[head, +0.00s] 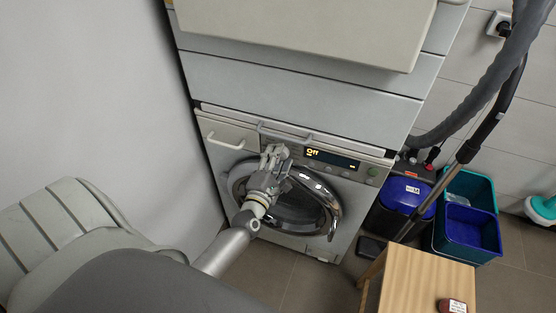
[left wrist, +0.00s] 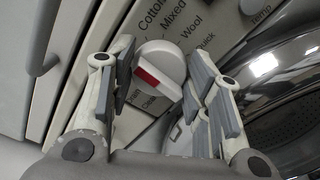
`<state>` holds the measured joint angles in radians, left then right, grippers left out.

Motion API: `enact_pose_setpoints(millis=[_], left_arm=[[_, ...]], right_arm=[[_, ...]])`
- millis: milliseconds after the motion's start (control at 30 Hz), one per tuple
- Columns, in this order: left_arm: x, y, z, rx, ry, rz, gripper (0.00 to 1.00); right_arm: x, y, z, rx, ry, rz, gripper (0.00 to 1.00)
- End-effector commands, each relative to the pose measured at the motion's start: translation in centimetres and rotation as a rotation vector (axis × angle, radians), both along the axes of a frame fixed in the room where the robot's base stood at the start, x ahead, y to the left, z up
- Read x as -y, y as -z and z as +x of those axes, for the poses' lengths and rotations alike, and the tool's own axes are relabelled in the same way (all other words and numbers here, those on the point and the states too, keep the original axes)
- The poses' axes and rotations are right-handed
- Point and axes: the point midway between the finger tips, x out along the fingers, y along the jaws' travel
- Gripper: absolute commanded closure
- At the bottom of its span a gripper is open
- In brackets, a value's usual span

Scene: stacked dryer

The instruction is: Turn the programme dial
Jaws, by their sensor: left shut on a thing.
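The programme dial (left wrist: 160,65) is a round white knob with a red mark, on the lower machine's panel. The words Cotton, Mixed, Wool and Quick are printed around it in the left wrist view. My left gripper (head: 274,156) is at the panel in the head view, and it hides the dial there. In the left wrist view my left gripper (left wrist: 158,80) has one finger on each side of the dial and is shut on it. The display (head: 332,158) right of the gripper reads "Off". My right gripper is not in view.
The machine's round glass door (head: 305,205) is just below the gripper. A bar handle (head: 284,134) runs above the panel. A grey wall stands close on the left. A wooden stool (head: 425,280), blue bins (head: 405,195) and a hose (head: 480,90) are on the right.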

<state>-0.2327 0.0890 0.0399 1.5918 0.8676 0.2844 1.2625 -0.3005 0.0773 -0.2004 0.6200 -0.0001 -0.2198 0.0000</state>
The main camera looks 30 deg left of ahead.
Motion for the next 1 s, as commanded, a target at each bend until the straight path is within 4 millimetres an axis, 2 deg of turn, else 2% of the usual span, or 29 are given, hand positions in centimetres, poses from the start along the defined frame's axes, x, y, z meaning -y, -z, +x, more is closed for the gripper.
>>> enact_pose_setpoints(millis=[300, 733, 767, 900, 1000], left_arm=[[-0.17, -0.4, 0.15, 0.027, -0.002, -0.073, 0.79], [-0.2, -0.46, 0.16, 0.029, -0.003, -0.079, 0.79], [-0.21, -0.45, 0.16, 0.029, -0.003, -0.079, 0.51], [-0.16, -0.35, 0.12, 0.026, -0.002, -0.079, 0.33], [-0.13, -0.25, 0.08, 0.024, -0.001, -0.08, 0.32]], right_arm=[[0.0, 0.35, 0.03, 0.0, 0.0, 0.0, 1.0], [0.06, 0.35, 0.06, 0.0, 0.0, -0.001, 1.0], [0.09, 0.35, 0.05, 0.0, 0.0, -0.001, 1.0], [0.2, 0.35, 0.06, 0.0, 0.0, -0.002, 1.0], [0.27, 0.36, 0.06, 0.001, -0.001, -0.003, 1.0]])
